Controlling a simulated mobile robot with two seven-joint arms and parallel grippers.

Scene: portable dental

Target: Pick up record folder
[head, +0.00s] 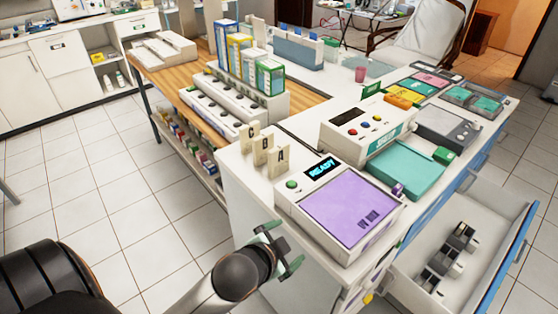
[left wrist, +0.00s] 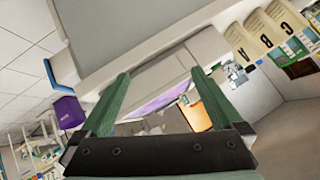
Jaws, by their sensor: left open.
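My left gripper (head: 284,248) is open in front of the white counter, low beside the device with the purple panel (head: 350,212). In the left wrist view its green fingers (left wrist: 162,76) are spread, with nothing held between them. Cream upright folder-like dividers (head: 265,153) marked C, B and A stand on the counter's left corner, beyond the gripper. They also show at the upper right of the left wrist view (left wrist: 262,38). Blue, yellow and green-edged binders (head: 245,62) stand further back. I cannot tell which of these is the record folder. My right gripper is out of view.
An open drawer (head: 500,245) holding small dark items juts out at the right. A second device (head: 362,125) and a teal tray (head: 408,168) stand behind the purple-panel device. Tiled floor (head: 100,210) on the left is clear.

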